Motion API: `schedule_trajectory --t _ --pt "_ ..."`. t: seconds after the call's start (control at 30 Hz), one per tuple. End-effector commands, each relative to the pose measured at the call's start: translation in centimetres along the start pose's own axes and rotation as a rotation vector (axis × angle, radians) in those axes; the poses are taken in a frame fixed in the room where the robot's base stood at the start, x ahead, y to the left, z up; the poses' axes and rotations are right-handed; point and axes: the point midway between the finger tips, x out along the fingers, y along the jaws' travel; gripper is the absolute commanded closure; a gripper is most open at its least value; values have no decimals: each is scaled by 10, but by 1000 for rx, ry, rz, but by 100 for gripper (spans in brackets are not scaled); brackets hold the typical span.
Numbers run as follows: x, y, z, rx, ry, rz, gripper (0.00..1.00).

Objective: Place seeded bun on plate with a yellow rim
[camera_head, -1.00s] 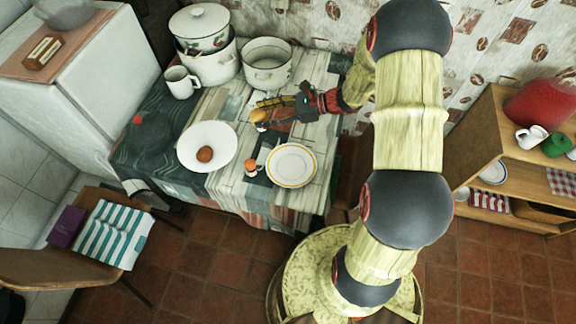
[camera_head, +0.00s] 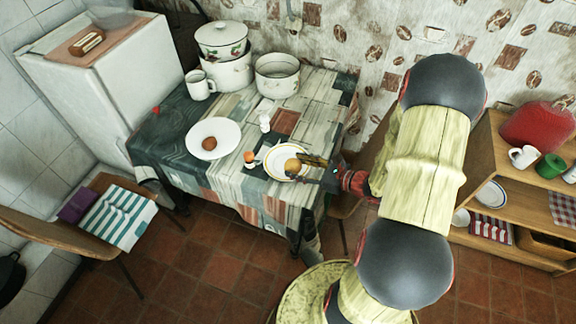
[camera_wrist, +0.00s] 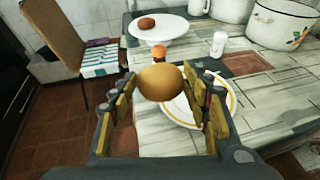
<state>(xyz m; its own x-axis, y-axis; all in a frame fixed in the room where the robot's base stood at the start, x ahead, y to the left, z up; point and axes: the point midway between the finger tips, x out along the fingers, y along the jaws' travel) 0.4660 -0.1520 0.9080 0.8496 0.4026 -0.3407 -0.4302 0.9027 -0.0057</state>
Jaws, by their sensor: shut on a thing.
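The seeded bun (camera_head: 292,165) is light brown and round. My gripper (camera_head: 305,162) is shut on it, and the wrist view shows the bun (camera_wrist: 161,83) between the two fingertips. The plate with a yellow rim (camera_head: 275,174) is white and lies near the front right of the table. The bun is over this plate in the head view. In the wrist view the plate (camera_wrist: 176,113) shows behind and below the bun, partly hidden by it and by my right finger. I cannot tell whether the bun touches the plate.
A white plate (camera_head: 228,146) with a darker brown roll (camera_head: 209,143) lies to the left. Pots (camera_head: 277,77) and a mug (camera_head: 199,86) stand at the back.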

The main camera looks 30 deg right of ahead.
Motion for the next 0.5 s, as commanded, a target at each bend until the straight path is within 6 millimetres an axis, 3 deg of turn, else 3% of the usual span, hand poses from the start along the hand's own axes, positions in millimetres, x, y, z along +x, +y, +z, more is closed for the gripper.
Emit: schedule_trajectory --t 0.3,0.5 --pt "60 -51 -18 -1 -1 4 67" --pt "87 -70 -44 1 0 3 67"
